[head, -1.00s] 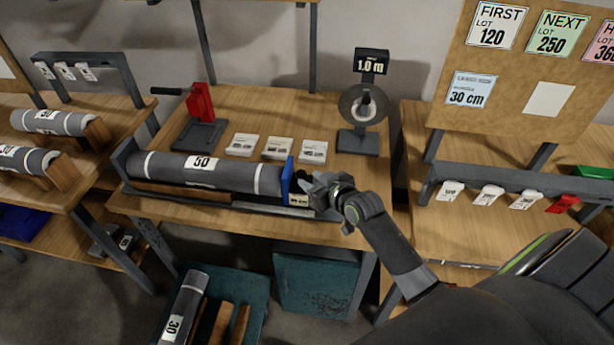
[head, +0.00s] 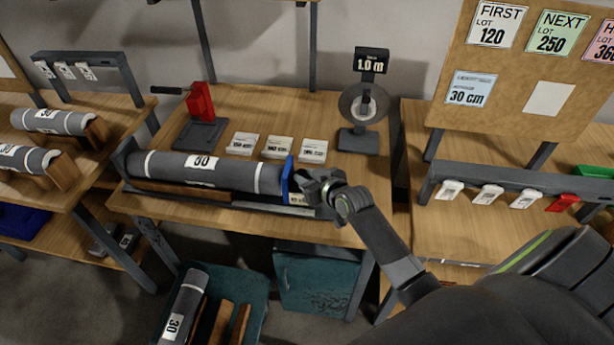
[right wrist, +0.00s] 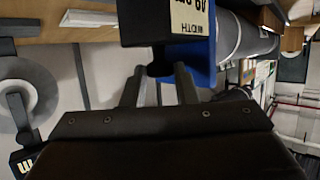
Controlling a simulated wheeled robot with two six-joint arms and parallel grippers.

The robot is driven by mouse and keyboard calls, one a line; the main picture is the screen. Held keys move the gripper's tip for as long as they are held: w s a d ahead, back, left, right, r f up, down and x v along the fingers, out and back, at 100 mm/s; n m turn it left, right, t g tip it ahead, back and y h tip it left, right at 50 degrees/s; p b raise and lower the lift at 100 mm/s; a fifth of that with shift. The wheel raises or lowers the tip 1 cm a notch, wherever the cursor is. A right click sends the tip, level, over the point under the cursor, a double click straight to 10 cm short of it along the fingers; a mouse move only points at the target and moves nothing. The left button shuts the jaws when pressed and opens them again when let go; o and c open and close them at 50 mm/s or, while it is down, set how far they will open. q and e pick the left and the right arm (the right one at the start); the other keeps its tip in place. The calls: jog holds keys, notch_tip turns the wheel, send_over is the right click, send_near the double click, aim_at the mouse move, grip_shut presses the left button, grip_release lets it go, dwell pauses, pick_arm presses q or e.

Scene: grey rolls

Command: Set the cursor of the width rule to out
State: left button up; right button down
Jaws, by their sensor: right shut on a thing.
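The blue cursor (head: 287,178) of the width rule stands upright at the right end of a grey roll (head: 230,174) tagged 30. The roll lies along the rule's dark rail (head: 270,207) on the middle bench. My right gripper (head: 308,184) is at the cursor's right side and is shut on it. In the right wrist view, my fingers (right wrist: 160,86) reach the blue cursor (right wrist: 203,66), below a dark block with a "WIDTH" label (right wrist: 190,17), whose number is hard to read. The grip contact is partly hidden in the head view. My left gripper is out of view.
Several white cards (head: 278,148) lie behind the roll. A board (head: 520,65) shows LOT cards and a 30 cm card. A teal bin (head: 250,300) sits below.

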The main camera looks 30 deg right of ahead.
jog(key=s+d, duration=0.4)
jog(key=d, duration=0.1)
jog(key=shift+w, duration=0.1)
jog(key=c, duration=1.4)
grip_release()
jog(key=shift+c, duration=0.2)
jog(key=v, duration=1.7)
jog(key=shift+s, duration=0.2)
